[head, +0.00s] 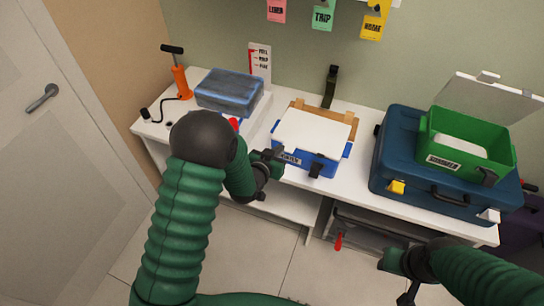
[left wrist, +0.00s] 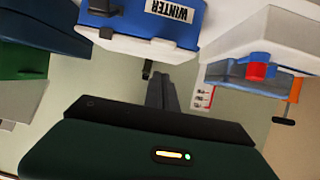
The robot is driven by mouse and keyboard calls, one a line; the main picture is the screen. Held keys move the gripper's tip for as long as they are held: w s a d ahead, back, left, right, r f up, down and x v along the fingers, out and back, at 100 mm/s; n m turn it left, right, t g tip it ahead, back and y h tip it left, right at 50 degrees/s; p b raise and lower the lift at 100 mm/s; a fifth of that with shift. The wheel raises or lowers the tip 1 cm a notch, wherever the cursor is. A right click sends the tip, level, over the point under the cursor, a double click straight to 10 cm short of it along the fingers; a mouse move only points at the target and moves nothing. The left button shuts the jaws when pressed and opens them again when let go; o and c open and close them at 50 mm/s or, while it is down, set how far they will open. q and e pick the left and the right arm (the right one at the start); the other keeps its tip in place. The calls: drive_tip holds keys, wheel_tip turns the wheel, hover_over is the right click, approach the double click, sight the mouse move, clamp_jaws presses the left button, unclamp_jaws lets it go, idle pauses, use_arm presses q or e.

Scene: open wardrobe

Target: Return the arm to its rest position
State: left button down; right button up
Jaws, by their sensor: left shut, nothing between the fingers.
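My left arm is green and ribbed and comes in from the left in the head view. Its black gripper (head: 272,160) is shut and empty, at the left front corner of a blue box (head: 318,165) with a white lid (head: 312,132). I cannot tell whether it touches the box. In the left wrist view the closed fingers (left wrist: 160,92) point toward the blue box (left wrist: 135,45), labelled WINTER and seen upside down. My right gripper (head: 400,280) is at the lower right, in front of the bench; its finger opening is unclear.
A white bench (head: 358,186) carries a grey-blue packed bag (head: 229,88), an orange pump (head: 181,82) and a dark blue suitcase (head: 400,165) with a green crate (head: 480,165) on top. A red-handled item (head: 339,241) sits below. Open floor (head: 265,262) lies in front.

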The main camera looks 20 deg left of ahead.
use_arm(q)
drive_tip(key=s+r+g, duration=0.1)
drive_tip(key=s+g, duration=0.4)
drive_tip(key=s, duration=0.8)
drive_tip(key=s+a+r+n+g+y, duration=0.1)
drive_tip(key=s+g, duration=0.4)
drive_tip(key=s, duration=0.9)
drive_tip(key=shift+s+a+r+g, duration=0.15)
drive_tip(key=shift+r+g, duration=0.2)
drive_tip(key=shift+g, duration=0.05)
use_arm(e)
drive_tip(key=shift+w+f, duration=0.3)
drive_tip(key=shift+w, duration=0.05)
drive_tip(key=shift+s, duration=0.15)
drive_tip(key=shift+d, duration=0.1)
